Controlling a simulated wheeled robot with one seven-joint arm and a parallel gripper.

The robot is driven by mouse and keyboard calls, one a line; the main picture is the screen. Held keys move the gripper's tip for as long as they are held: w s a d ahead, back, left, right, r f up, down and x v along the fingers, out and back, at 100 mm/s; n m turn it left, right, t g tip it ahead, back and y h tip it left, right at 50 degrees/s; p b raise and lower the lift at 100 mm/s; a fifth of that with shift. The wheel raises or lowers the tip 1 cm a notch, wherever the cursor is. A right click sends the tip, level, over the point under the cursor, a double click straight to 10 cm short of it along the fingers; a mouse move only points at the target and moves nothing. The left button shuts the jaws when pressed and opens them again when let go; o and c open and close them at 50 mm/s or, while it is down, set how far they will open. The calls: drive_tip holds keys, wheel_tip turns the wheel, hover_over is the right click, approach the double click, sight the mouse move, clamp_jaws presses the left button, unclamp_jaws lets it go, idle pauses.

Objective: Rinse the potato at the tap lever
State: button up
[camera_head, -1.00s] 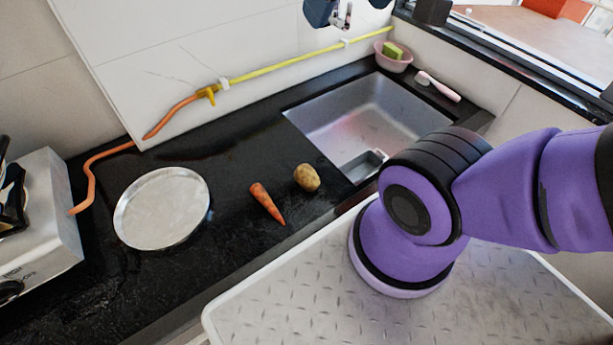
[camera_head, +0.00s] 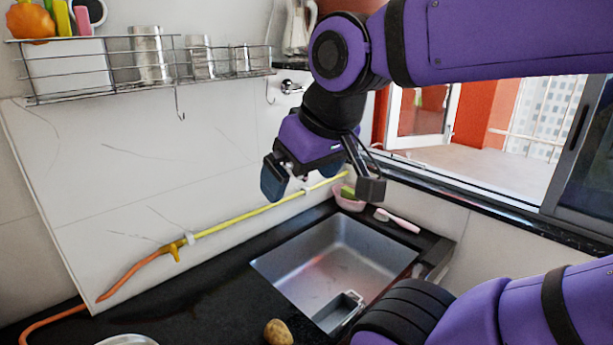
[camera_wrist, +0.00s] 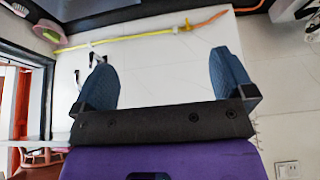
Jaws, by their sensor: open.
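The brown potato (camera_head: 278,332) lies on the dark counter just left of the sink (camera_head: 325,262), at the bottom of the head view. My gripper (camera_head: 320,185) is open and empty, raised in front of the wall above the sink, well away from the potato. Its two blue fingers are spread in the wrist view (camera_wrist: 162,62). A small metal fitting (camera_head: 290,87) on the wall shows above my gripper; I cannot tell if it is the tap lever. Metal tap-like parts (camera_wrist: 98,58) show on the wall behind the left finger in the wrist view. My gripper hides part of the wall.
A yellow hose (camera_head: 240,216) runs along the wall. A wire rack (camera_head: 150,75) with metal cups hangs upper left. A pink bowl (camera_head: 348,203) and a brush (camera_head: 397,220) stand behind the sink. A metal plate (camera_head: 127,340) shows at the bottom edge.

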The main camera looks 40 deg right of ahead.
drive_tip(key=shift+w, duration=0.1)
drive_tip(key=c, duration=0.6)
drive_tip(key=shift+w+d, duration=0.3)
drive_tip(key=c, duration=0.3)
drive_tip(key=w+d+n+g+h, duration=0.1)
drive_tip(key=w+d+h, duration=0.1)
drive_tip(key=w+d, duration=0.1)
drive_tip(key=w+d+n+g+h, duration=0.1)
drive_tip(key=w+d+g+h, duration=0.1)
drive_tip(key=w+d, duration=0.1)
drive_tip(key=w+d+n+g+h, duration=0.2)
drive_tip(key=w+d, duration=0.1)
drive_tip(key=w, duration=0.1)
drive_tip(key=shift+w+f, duration=0.35)
drive_tip(key=shift+f, duration=0.05)
drive_tip(key=shift+c, duration=1.4)
drive_tip(key=w+d+f+n+g+h, duration=0.4)
drive_tip(key=w+d, duration=0.4)
drive_tip(key=w, duration=0.4)
drive_tip(key=w+d+f+n+t+h, duration=0.1)
drive_tip(key=w+d+f+n+h, duration=0.45)
drive_tip(key=w, duration=0.45)
drive_tip(key=n+t+h, duration=0.3)
hover_over(306, 177)
drive_tip(key=shift+y, duration=0.25)
wheel_tip(306, 177, down, 12)
drive_tip(key=shift+f, duration=0.1)
